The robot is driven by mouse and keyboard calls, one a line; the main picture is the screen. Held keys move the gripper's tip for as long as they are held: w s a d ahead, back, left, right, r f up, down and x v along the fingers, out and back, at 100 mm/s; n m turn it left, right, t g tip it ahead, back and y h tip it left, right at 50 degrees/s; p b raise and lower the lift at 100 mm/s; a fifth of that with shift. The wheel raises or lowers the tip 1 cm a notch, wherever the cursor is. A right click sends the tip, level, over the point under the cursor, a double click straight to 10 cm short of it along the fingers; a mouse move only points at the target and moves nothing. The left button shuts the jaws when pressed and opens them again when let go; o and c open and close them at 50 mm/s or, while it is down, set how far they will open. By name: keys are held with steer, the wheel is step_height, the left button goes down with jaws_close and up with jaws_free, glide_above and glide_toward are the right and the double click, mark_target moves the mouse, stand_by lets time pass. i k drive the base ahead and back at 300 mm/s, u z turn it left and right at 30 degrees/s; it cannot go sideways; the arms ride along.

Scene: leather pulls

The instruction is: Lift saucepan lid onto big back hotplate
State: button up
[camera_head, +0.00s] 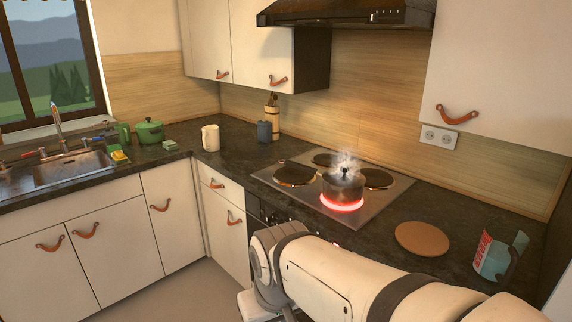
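A dark saucepan (342,191) stands on the glowing red front right hotplate (342,206) of the stove. Steam rises around its top. A dark lid with a small knob (345,173) appears to sit on it, partly blurred by the steam. Two dark back hotplates, one at the left (324,160) and one at the right (378,179), are bare. The right one looks somewhat larger and lies just behind the saucepan. My arm crosses the bottom of the view, in front of the counter and apart from the saucepan. My gripper is not visible.
The front left hotplate (296,174) is bare. A round brown board (422,239) lies right of the stove, with a tilted-looking jug (498,257) farther right. A grey canister (264,131) and cream mug (210,138) stand to the left. A range hood (345,13) hangs above.

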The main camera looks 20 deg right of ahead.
mark_target(344, 182)
steer(key=z, duration=0.5)
steer(key=i, duration=1.05)
steer(key=z, duration=0.6)
steer(key=k, duration=0.9)
steer(key=z, duration=0.2)
steer(key=i, duration=0.9)
steer(key=u, duration=0.05)
